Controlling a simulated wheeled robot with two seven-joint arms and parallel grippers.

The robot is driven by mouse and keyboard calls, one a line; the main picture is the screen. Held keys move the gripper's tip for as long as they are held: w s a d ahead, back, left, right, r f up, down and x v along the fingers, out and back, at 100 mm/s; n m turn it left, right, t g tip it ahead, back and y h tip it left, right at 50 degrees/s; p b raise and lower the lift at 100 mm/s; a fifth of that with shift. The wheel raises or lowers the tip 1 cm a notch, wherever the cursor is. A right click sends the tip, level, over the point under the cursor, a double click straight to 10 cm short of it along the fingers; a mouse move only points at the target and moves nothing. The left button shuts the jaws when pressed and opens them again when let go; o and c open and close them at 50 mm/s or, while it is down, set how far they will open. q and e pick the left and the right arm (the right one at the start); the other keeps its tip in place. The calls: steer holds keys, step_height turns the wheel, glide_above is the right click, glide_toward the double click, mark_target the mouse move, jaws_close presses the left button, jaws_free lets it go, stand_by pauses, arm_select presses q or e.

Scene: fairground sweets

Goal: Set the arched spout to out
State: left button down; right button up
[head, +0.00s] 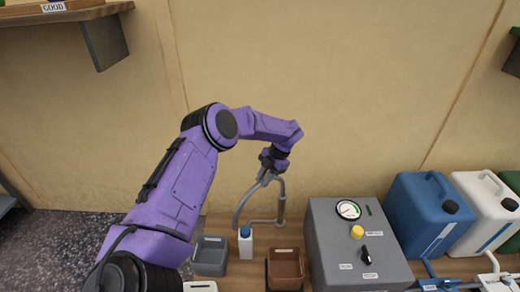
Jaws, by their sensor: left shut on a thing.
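The arched spout (240,210) is a grey bent pipe standing near the wall at the back of the counter. Its curved arm reaches to the left of its upright post (282,207), with the free end low and near the small white bottle. My left gripper (268,176) comes in from above and is shut on the upper part of the arched spout. The dark jaws hide part of the pipe there. My right gripper is not in view.
A grey bin (210,256), a white bottle with a blue cap (245,243) and a brown bin (285,268) stand below the spout. A grey control box (355,250) with gauge and knobs is to the right. Blue (425,215) and white (480,212) jugs stand further right.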

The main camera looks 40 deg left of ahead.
arm_select(q)
steer(key=w+d+n+h+b, duration=0.3)
steer(key=d+n+h+b, duration=0.1)
steer(key=d+n, duration=0.4)
steer(key=shift+w+d+n, duration=0.3)
steer(key=shift+w+n, duration=0.1)
steer(key=shift+n, duration=0.2)
steer(key=shift+r, duration=0.1)
steer(key=c, duration=1)
jaws_free()
steer(key=shift+w+d, duration=0.1)
